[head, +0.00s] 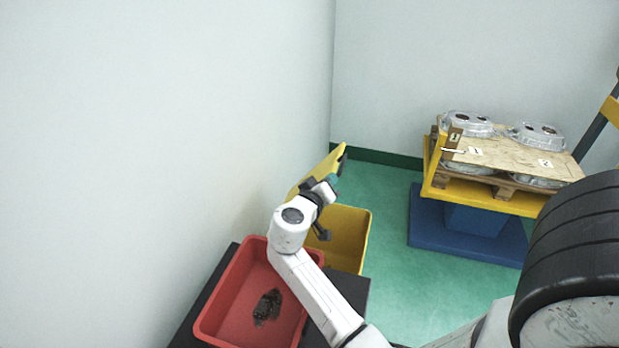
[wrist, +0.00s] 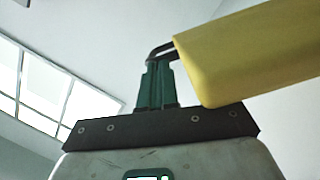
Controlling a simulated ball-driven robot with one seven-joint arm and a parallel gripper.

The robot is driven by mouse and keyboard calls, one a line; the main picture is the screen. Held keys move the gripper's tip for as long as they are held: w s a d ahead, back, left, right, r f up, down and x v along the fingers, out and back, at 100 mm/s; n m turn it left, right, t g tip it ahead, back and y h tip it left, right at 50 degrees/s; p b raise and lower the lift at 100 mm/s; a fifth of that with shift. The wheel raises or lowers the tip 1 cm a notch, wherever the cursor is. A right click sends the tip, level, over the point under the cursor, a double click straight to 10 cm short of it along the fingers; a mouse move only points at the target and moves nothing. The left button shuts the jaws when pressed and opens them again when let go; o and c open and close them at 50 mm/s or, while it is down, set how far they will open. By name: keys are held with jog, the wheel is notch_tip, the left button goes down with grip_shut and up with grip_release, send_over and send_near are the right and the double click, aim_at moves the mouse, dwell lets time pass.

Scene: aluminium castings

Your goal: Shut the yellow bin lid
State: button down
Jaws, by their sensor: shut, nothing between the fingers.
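The yellow bin (head: 350,232) stands on the green floor beyond the red tray, its top open. Its yellow lid (head: 318,170) is raised and tilted up near the wall. A dark curved piece (head: 342,158) shows at the lid's upper end. My gripper (head: 334,181) is beside the raised lid, on its right in the head view. In the wrist view, the green fingers of my gripper (wrist: 158,82) are together and empty, close to the lid's edge (wrist: 240,60). The dark piece (wrist: 160,50) is at the fingertips; I cannot tell whether they touch. My arm hides part of the bin.
A red tray (head: 225,300) with a small dark heap (head: 267,307) sits on a black stand (head: 348,288) in front of the bin. A yellow-and-blue lift (head: 465,240) carries a pallet with aluminium castings (head: 470,124) at right. Green floor (head: 390,270) is clear between.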

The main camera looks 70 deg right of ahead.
jog(key=shift+m, duration=0.6)
jog(key=shift+s+d+f+b, duration=0.1)
jog(key=shift+s+f+b, duration=0.35)
jog(key=shift+s+f, duration=0.3)
jog(key=shift+s+d+f+b, duration=0.1)
jog(key=shift+s+f+b, duration=0.4)
jog(key=shift+s, duration=0.4)
jog(key=shift+a, duration=0.15)
